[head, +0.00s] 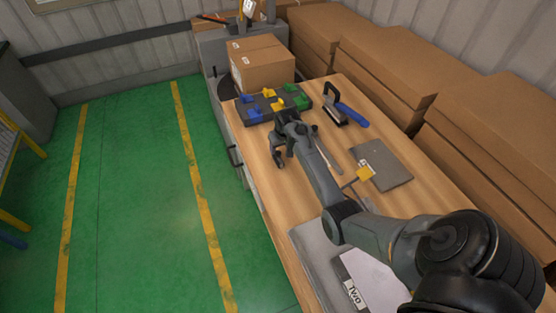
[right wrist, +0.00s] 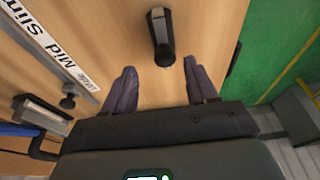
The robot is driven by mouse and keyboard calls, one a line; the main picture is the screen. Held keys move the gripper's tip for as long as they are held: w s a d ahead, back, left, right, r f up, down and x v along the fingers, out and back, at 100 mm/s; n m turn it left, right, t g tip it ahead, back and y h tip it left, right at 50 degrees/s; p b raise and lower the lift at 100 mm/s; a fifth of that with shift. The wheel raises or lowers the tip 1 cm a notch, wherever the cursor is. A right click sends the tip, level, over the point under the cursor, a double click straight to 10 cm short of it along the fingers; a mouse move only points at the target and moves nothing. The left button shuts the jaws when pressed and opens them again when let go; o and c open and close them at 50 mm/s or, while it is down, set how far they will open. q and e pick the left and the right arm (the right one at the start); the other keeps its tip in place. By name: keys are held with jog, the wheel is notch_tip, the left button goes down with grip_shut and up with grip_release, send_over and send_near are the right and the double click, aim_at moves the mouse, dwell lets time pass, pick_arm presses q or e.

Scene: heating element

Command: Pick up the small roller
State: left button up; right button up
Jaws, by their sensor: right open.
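A short dark object with a rounded end (right wrist: 161,38), which looks like the small roller, lies on the wooden table (right wrist: 110,25) in the right wrist view. In the head view I cannot make it out; my right arm seems to cover it. My right gripper (head: 284,157) is over the table near its left edge. In the right wrist view the gripper (right wrist: 160,82) is open with nothing between its fingers. The dark object lies just past the fingertips, about midway between them and apart from both. My left gripper is not in view.
A blue-handled tool (head: 351,115) lies beyond the gripper, near a dark tray with coloured clips (head: 262,112). A cardboard box (head: 262,68) stands at the back. A grey plate (head: 390,170) and a labelled strip (right wrist: 45,42) lie on the table. Green floor (head: 140,200) is clear.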

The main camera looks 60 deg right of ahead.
aim_at(278, 151)
jog(key=x, duration=0.3)
jog(key=b+x, duration=0.1)
jog(key=x, duration=0.1)
jog(key=shift+a, duration=0.45)
jog(key=shift+w+d+f, duration=0.15)
jog(key=shift+f, duration=0.25)
jog(key=shift+c, duration=0.3)
grip_shut()
jog(key=shift+r, duration=0.55)
notch_tip(278, 151, up, 8)
jog(key=shift+f+p, duration=0.1)
jog(key=shift+p, duration=0.6)
jog(key=shift+r, duration=0.6)
